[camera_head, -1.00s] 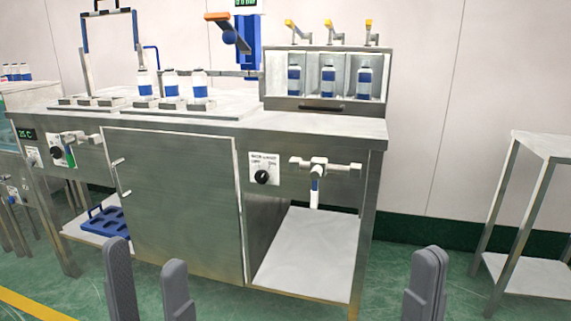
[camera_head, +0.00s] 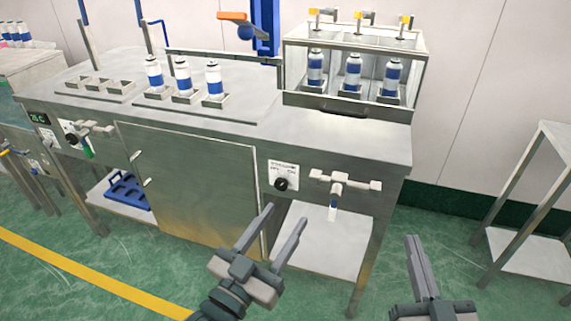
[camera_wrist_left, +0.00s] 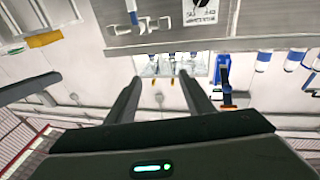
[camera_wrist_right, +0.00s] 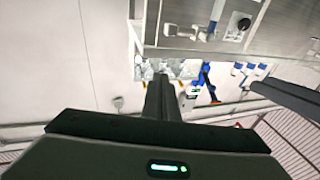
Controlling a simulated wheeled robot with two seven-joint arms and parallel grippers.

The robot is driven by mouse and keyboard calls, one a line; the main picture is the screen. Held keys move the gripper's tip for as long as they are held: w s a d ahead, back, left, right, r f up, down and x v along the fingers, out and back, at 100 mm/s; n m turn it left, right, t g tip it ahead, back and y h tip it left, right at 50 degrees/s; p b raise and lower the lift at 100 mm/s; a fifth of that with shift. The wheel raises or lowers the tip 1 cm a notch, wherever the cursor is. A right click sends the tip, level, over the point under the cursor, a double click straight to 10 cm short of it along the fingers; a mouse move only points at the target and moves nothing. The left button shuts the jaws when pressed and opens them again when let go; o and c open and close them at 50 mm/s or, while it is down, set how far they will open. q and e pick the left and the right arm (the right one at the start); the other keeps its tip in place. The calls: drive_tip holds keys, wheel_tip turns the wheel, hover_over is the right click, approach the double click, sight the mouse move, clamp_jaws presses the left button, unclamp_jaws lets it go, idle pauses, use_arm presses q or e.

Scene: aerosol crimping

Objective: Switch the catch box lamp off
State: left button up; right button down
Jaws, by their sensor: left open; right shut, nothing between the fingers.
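A black rotary knob (camera_head: 281,184) sits on a white label plate (camera_head: 284,174) on the bench's front, right of the cabinet door. The plate's small print is hard to read. The knob also shows at the top of the left wrist view (camera_wrist_left: 201,3). A steel box (camera_head: 352,108) with several bottles inside stands on the bench above; I cannot tell whether a lamp in it is lit. My left gripper (camera_head: 285,217) is open and empty, in front of the bench below the knob. My right gripper (camera_head: 414,240) is shut and empty, right of the bench.
A steel valve (camera_head: 345,184) juts from the bench front just right of the knob. Another knob (camera_head: 72,140) sits at the far left. Bottles (camera_head: 183,77) stand in holders on the bench top. A side table (camera_head: 545,250) stands at the right.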

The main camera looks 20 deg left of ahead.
use_arm(q)
drive_tip(key=s+a+f+m+g+y+p, duration=0.15)
drive_tip(key=s+f+g+p, duration=0.85)
drive_tip(key=p, duration=1.1)
drive_tip(key=w+d+t+h, duration=0.1)
drive_tip(key=w+t, duration=0.3)
drive_tip(key=w, duration=0.4)
use_arm(e)
drive_tip(key=s+d+f+g+h, duration=0.25)
drive_tip(key=s+f+g, duration=0.5)
drive_tip(key=f, duration=0.65)
drive_tip(key=s+d+f+g+h, duration=0.1)
drive_tip(key=s+d+f+g, duration=0.3)
drive_tip(key=s+f, duration=0.9)
drive_tip(key=s+d+f+g+h, duration=0.1)
drive_tip(key=s+d+f+g, duration=0.45)
drive_tip(key=f, duration=1.05)
use_arm(q)
drive_tip(key=w+a+n+t+y, duration=0.3)
drive_tip(key=a+t, duration=0.1)
drive_tip(key=a, duration=0.2)
drive_tip(key=shift+r+t+y+p, duration=0.3)
drive_tip(key=shift+t+y+p, duration=0.05)
drive_tip(key=shift+t+p, duration=0.05)
use_arm(e)
drive_tip(key=s+f, duration=0.9)
drive_tip(key=s, duration=0.5)
drive_tip(key=shift+m+g, duration=0.3)
